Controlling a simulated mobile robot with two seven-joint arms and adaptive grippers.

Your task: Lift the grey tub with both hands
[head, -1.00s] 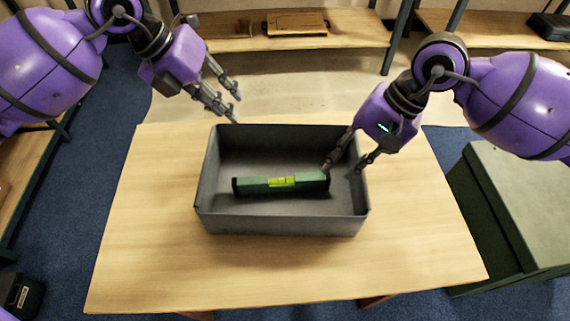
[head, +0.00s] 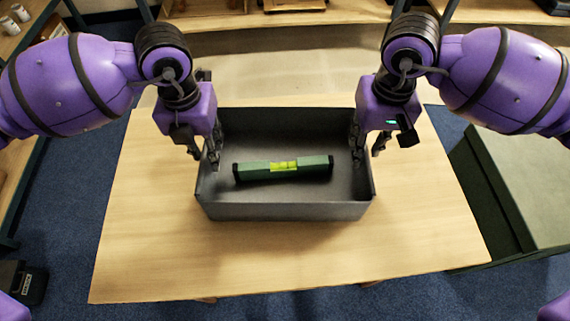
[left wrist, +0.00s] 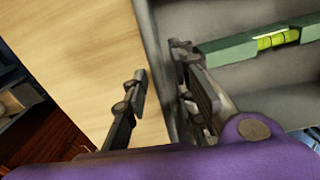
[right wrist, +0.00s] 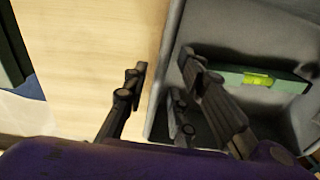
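The grey tub (head: 285,211) sits on the wooden table, with a green spirit level (head: 252,172) lying inside it. My left gripper (head: 208,158) is at the tub's left wall; in the left wrist view its fingers (left wrist: 165,88) are apart, one outside and one inside the wall. My right gripper (head: 367,145) is at the right wall; in the right wrist view its fingers (right wrist: 165,85) are also apart, with the wall (right wrist: 160,95) between them. A gap shows between the outer finger and the wall on each side. In the head view the outer fingers are partly hidden.
The wooden table (head: 150,250) is otherwise clear around the tub. A green box (head: 510,190) stands on the floor at the right. Shelves (head: 290,18) are at the back, and a small black case (head: 22,283) is at the lower left.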

